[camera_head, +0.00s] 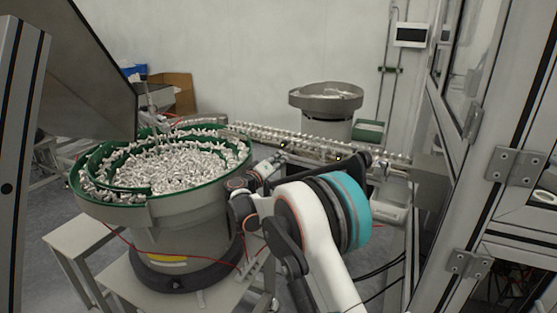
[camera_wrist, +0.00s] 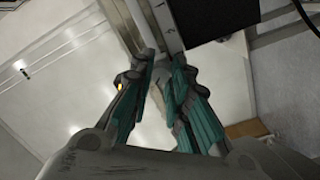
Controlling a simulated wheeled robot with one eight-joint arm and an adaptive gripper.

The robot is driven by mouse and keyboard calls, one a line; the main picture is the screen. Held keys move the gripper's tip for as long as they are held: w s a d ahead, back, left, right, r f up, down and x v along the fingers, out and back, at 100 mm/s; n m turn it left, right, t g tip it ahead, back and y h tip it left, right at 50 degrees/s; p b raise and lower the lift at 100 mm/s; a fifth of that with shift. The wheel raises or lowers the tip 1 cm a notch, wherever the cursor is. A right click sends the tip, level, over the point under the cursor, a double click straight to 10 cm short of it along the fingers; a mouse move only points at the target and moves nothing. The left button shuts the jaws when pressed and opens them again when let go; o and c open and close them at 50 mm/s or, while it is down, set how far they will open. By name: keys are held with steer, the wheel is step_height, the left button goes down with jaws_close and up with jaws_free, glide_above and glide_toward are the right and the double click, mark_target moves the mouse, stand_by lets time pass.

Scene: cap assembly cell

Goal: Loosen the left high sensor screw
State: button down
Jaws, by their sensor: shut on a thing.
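My gripper (camera_wrist: 160,57) points at a grey metal post (camera_wrist: 182,28) in the wrist view. Its two teal-padded fingers lean in towards each other, with their tips close together at the post's lower end. The gripper is shut on a small part there, at the place of the left high sensor screw. The screw itself is hidden between the fingertips and too small to make out. In the head view my gripper (camera_head: 268,164) is beside the right rim of the bowl feeder (camera_head: 165,208), near the start of the linear track (camera_head: 310,143).
The green-lined bowl is full of loose metal parts. A second grey hopper (camera_head: 326,97) stands behind the track. Framed machine doors (camera_head: 505,165) close off the right side. A dark box (camera_wrist: 208,18) is next to the post in the wrist view. Red cables hang below the bowl.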

steer(key=n, duration=0.4)
steer(key=shift+n+p, duration=0.4)
steer(key=n, duration=0.3)
steer(key=shift+n, duration=0.3)
steer(key=n+p, duration=0.1)
steer(key=n, duration=0.3)
steer(key=shift+n, duration=1.8)
steer(key=shift+f, duration=0.1)
steer(key=c, duration=1.5)
jaws_free()
steer(key=shift+a, duration=0.1)
steer(key=shift+s+n, duration=0.1)
steer(key=shift+n, duration=0.2)
